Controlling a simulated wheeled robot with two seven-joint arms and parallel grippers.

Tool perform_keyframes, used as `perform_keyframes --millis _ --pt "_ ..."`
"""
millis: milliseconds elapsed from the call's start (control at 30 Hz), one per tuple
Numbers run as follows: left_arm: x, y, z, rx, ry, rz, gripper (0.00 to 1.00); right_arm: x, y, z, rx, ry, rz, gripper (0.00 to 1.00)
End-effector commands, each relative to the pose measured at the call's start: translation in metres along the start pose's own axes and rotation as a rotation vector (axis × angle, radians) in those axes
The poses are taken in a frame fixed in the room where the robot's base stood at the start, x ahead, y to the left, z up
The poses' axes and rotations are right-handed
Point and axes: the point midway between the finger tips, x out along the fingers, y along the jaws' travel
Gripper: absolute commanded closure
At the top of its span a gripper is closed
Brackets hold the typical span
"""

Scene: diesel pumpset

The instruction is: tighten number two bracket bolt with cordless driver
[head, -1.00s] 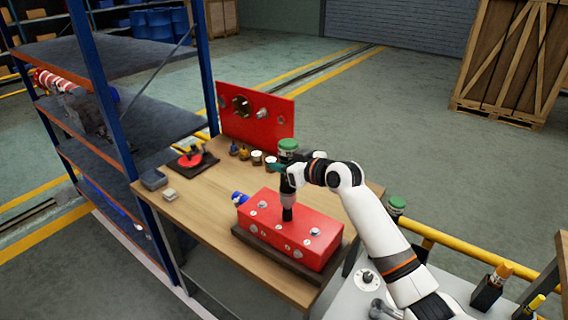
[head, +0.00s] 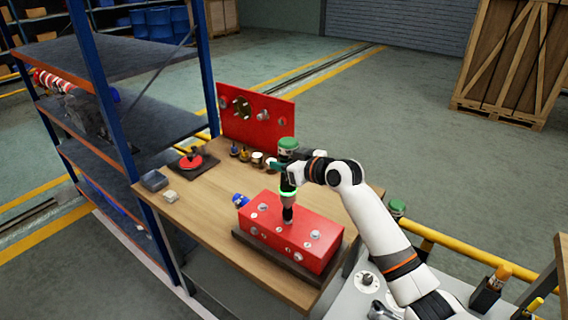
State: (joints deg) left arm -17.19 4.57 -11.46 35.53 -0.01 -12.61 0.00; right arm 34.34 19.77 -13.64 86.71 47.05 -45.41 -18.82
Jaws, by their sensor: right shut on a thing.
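The cordless driver (head: 288,190) stands upright, with a green top, a dark lower part and a lit green ring around its middle. My right gripper (head: 282,168) is shut on the driver near its top. The driver's tip points down at the top of the red block (head: 312,250), among several silver bolts such as one bolt (head: 315,235). I cannot tell which bolt is number two, and the tip's contact with a bolt head is too small to make out. My left gripper is out of view.
The red block lies on a dark base on the wooden workbench (head: 205,215). A red upright panel (head: 258,115) stands at the bench's back, with small fittings before it. A blue-framed shelf (head: 95,100) is at the left. The bench's front left is clear.

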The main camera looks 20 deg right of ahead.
Motion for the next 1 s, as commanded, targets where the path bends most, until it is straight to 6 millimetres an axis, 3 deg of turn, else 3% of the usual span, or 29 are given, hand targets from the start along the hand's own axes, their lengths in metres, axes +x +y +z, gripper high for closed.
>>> perform_keyframes --millis 33,500,867,1000 --pt "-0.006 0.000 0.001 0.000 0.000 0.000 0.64 -0.003 0.000 0.010 -0.002 -0.007 -0.001 1.00" --pt "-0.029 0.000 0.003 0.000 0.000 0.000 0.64 -0.011 0.000 0.038 -0.002 -0.009 -0.002 1.00" --pt "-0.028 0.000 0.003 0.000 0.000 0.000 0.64 -0.011 0.001 0.038 -0.002 -0.009 -0.001 1.00" --pt "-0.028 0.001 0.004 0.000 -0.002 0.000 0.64 -0.013 0.015 0.025 -0.006 -0.002 -0.001 1.00"
